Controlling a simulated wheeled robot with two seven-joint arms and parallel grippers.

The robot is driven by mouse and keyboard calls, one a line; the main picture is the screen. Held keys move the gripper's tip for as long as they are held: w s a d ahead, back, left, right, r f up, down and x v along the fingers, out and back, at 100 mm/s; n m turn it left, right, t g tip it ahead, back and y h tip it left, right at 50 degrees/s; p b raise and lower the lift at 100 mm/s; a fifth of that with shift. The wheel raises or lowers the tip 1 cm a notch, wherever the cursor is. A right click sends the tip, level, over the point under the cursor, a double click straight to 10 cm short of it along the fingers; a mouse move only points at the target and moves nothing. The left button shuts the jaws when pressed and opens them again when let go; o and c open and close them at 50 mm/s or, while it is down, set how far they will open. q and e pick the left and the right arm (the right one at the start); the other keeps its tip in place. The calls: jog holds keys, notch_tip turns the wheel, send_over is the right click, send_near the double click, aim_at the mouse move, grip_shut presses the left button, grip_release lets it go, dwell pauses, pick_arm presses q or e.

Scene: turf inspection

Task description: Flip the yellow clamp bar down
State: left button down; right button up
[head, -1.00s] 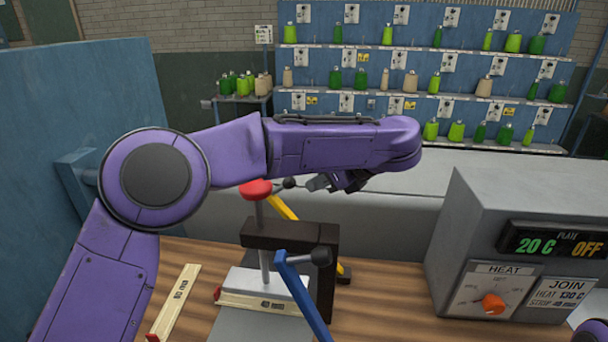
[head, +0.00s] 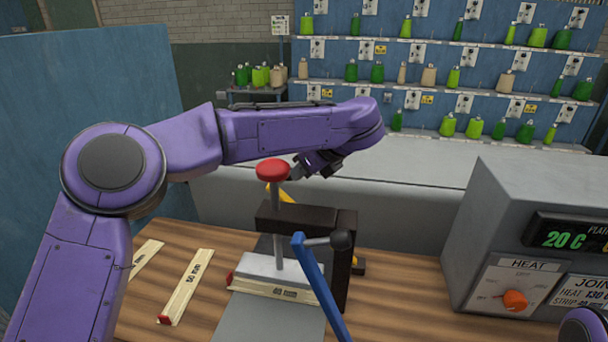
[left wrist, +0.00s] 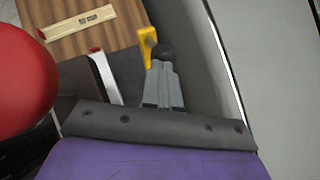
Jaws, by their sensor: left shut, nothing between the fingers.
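The yellow clamp bar (head: 281,193) shows only in part in the head view, between the red knob (head: 273,170) and the black clamp frame (head: 300,222), which hides most of it. In the left wrist view a yellow piece (left wrist: 147,46) stands beside a dark ball knob (left wrist: 166,52). My left gripper (head: 301,171) is shut and empty, just right of the red knob. In the left wrist view its fingertips (left wrist: 162,68) are at the dark knob; I cannot tell if they touch. A blue bar (head: 318,280) with a black ball knob stands raised in front. My right gripper is out of view.
A pale strip (head: 275,290) lies under the clamp's metal plate. Other strips (head: 186,287) lie on the wooden bench to the left. A grey heater box (head: 540,215) stands at the right. A blue panel (head: 90,130) rises at the left.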

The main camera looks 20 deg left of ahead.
pick_arm(q)
jog(key=d+f+v, duration=0.1)
jog(key=v, duration=1.3)
jog(key=shift+s+d, duration=0.15)
jog(key=shift+d, duration=0.1)
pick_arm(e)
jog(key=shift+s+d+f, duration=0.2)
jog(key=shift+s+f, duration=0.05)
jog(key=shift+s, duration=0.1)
